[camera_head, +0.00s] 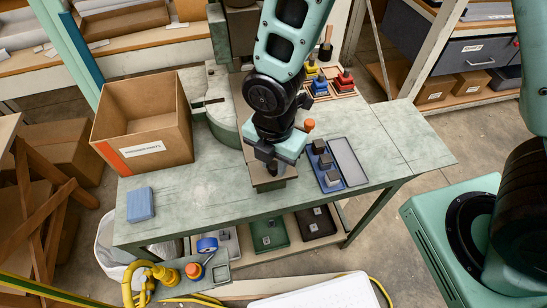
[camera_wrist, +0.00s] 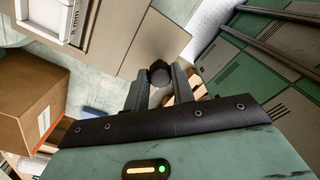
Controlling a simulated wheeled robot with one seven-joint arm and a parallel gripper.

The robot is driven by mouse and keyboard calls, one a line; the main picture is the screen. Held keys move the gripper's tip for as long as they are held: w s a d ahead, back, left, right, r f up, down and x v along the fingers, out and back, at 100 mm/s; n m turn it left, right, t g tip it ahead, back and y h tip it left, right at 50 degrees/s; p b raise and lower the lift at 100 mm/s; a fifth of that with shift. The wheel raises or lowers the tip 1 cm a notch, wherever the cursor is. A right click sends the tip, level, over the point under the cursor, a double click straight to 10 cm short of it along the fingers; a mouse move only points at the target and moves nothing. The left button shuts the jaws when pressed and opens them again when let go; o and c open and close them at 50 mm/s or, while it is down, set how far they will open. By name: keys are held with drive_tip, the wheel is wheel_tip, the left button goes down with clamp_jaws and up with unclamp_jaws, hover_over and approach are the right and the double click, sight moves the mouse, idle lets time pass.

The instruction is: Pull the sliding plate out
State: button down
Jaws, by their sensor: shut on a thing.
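The sliding plate (camera_head: 262,188) is a flat brownish plate. Its front end shows below my gripper (camera_head: 272,168) in the head view, close to the front edge of the bench. In the wrist view, the sliding plate (camera_wrist: 157,37) runs away from my gripper (camera_wrist: 158,86). A dark round knob (camera_wrist: 160,72) stands at its near end, between my two fingers, which are shut on it. The fly press (camera_head: 222,112) stands behind on the bench. My arm hides much of the plate and part of the press.
A cardboard box (camera_head: 150,128) stands left on the bench (camera_head: 205,190), with a small blue box (camera_head: 140,204) before it. Right of my gripper are a blue tray with dark blocks (camera_head: 328,182) and a grey tray (camera_head: 348,160). Coloured tools (camera_head: 343,79) stand behind. The bench's right end is clear.

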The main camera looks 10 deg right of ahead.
drive_tip(key=c, duration=1.2)
unclamp_jaws()
drive_tip(key=shift+o, duration=0.2)
wheel_tip(320, 180, up, 18)
drive_tip(key=shift+f, duration=0.25)
drive_tip(key=s+d+m, duration=0.2)
drive_tip(key=s+m, duration=0.3)
drive_tip(key=m, duration=0.4)
drive_tip(key=s+d+f+m, duration=0.1)
drive_tip(key=s+d+m, duration=0.2)
drive_tip(key=m, duration=0.7)
drive_tip(key=shift+s+d+y, duration=0.15)
drive_tip(key=shift+s+y, duration=0.15)
drive_tip(key=shift+s, duration=0.9)
